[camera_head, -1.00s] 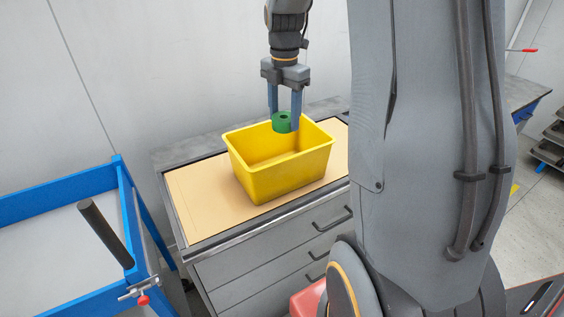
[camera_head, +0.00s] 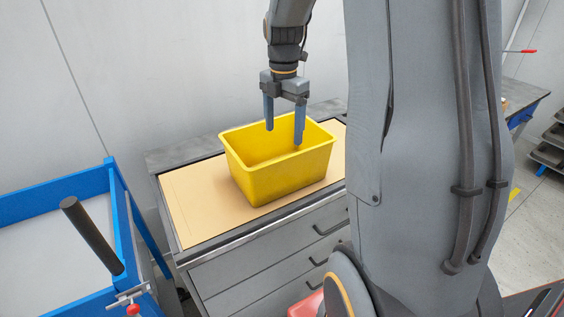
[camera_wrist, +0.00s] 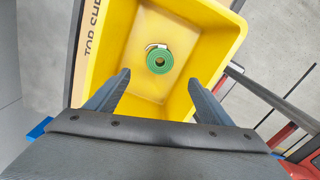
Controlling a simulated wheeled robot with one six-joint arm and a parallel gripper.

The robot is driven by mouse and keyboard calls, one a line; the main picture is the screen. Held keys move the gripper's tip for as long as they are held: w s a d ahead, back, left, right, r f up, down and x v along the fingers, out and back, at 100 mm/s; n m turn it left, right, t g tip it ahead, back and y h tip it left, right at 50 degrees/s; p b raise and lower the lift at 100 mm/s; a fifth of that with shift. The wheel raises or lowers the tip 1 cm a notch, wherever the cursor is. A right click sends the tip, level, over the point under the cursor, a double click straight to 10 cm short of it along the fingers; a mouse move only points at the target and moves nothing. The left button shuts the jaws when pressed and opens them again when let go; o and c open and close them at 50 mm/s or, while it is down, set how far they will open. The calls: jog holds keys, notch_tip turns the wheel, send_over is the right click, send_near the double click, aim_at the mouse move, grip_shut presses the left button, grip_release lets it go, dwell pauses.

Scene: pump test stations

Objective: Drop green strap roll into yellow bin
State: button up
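The yellow bin (camera_head: 285,181) stands upright on the tan top of a grey drawer cabinet. My gripper (camera_head: 284,137) is open and empty, pointing down with its fingertips at about the bin's rim. The green strap roll (camera_wrist: 160,61) lies inside the bin in the wrist view, on the bin floor with its round hole facing up and a pale strap end beside it. In the wrist view the roll is apart from both fingers of my gripper (camera_wrist: 159,80). In the head view the bin's wall hides the roll.
The tan cabinet top (camera_head: 196,205) has free room left of the bin. A blue-framed cart (camera_head: 110,220) with a dark upright bar stands at the lower left. A grey wall rises behind the cabinet. A workbench (camera_head: 522,95) stands at the far right.

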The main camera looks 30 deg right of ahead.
notch_tip(320, 180, up, 8)
jog(key=b, duration=0.2)
dwell(0.4)
jog(key=shift+f, duration=0.1)
